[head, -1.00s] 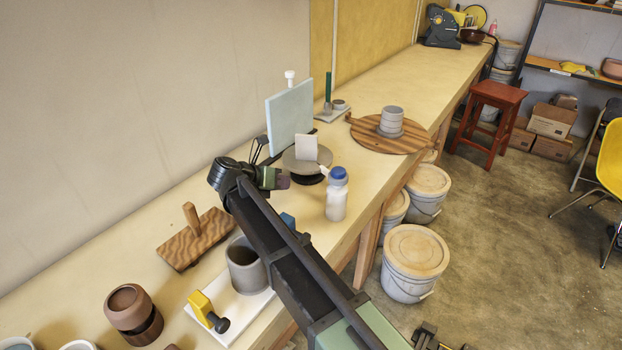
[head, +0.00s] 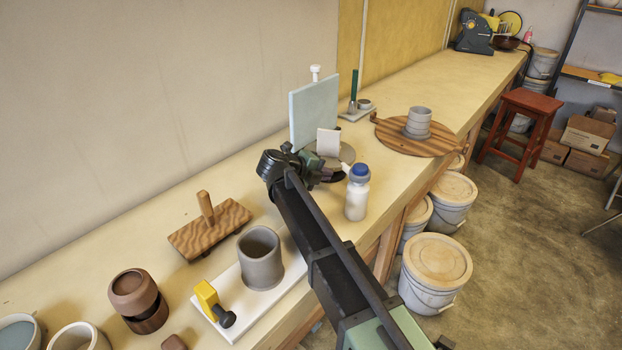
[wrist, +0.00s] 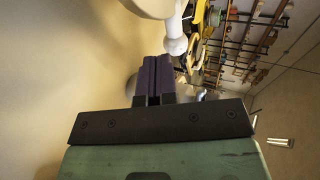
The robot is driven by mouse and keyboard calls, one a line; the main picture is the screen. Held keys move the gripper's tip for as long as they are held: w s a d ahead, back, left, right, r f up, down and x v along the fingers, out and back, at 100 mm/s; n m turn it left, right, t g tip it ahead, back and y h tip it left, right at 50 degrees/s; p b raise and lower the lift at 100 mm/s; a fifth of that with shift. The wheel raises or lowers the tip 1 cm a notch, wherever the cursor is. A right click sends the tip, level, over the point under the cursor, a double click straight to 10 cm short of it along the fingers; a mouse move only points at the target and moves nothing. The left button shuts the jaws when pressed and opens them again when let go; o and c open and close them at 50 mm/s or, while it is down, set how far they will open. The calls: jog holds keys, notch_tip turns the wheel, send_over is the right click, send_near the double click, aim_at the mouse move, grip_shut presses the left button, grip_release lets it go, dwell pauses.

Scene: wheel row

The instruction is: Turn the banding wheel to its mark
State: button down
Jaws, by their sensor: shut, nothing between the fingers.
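I cannot make out the wheel's mark.
A white bottle with a blue cap (head: 357,195) stands close to the right of my gripper. A wooden disc (head: 390,134) with a grey pot (head: 418,122) is farther back. A grey cylinder (head: 261,262) and wooden tool (head: 208,232) stand nearer. Bare bench lies left of the wheel.

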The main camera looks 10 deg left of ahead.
aim_at(346, 172)
jog(key=x, duration=0.2)
jog(key=r+x, duration=0.1)
jog(key=x, duration=0.2)
jog(key=shift+w+d+b, duration=0.15)
jog(key=shift+b, duration=0.15)
jog(key=shift+w+d, duration=0.1)
